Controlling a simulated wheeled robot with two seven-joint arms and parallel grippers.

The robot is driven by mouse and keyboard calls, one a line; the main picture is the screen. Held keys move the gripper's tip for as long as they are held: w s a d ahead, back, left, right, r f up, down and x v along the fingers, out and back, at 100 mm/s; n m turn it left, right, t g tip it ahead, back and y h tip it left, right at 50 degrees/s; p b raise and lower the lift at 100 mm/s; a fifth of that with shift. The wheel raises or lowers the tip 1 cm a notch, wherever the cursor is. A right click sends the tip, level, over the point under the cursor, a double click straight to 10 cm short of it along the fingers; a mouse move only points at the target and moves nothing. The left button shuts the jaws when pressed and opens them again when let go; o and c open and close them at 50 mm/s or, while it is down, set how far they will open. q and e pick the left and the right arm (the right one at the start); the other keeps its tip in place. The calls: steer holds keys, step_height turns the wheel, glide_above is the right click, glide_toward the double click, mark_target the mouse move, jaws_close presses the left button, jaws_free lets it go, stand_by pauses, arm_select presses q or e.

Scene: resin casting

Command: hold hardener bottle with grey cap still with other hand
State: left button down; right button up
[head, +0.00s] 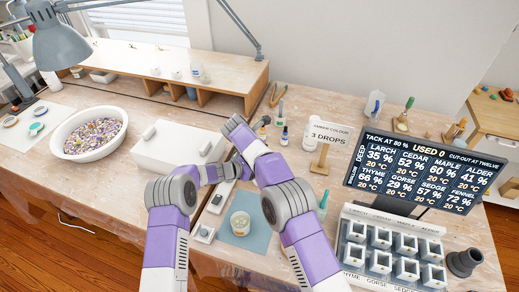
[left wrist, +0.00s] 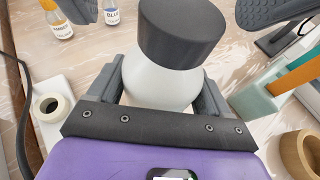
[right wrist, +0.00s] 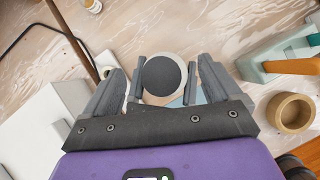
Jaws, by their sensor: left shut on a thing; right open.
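The hardener bottle has a white body and a wide dark grey cap (left wrist: 180,32). In the left wrist view it stands between the fingers of my left gripper (left wrist: 160,88), which is shut on its white body below the cap. In the right wrist view I look down on the round cap (right wrist: 163,76) with a pale rim of the bottle around it. My right gripper (right wrist: 160,88) is open, with its fingers on either side of the cap and a gap to each side. In the head view my arms hide the bottle.
A small amber bottle (left wrist: 56,22) and a blue bottle (left wrist: 111,12) stand near. A cup (head: 240,223) sits on a blue mat (head: 262,240) in front. The display (head: 425,165) and mould tray (head: 388,255) are at right, a white bowl (head: 72,150) at left.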

arm_select(q)
steer(key=shift+w+d+r, duration=0.1)
steer(key=shift+d+r, duration=0.25)
steer(key=shift+r, duration=0.05)
arm_select(e)
steer(key=shift+s+a+f, duration=0.7)
steer(key=shift+a+f, duration=0.1)
steer(key=shift+f, duration=0.15)
arm_select(q)
steer(key=shift+a+f, duration=0.15)
steer(key=shift+f, duration=0.15)
arm_select(e)
steer(key=w+d+r+v, duration=0.1)
steer(key=v, duration=1.1)
steer(key=shift+d+r, duration=0.25)
steer(key=shift+r, duration=0.15)
steer(key=shift+w, duration=0.15)
arm_select(q)
jaws_free()
steer(key=shift+a, duration=0.1)
steer(key=v, duration=0.7)
steer(key=shift+a, duration=0.2)
arm_select(e)
steer(key=shift+r, duration=0.25)
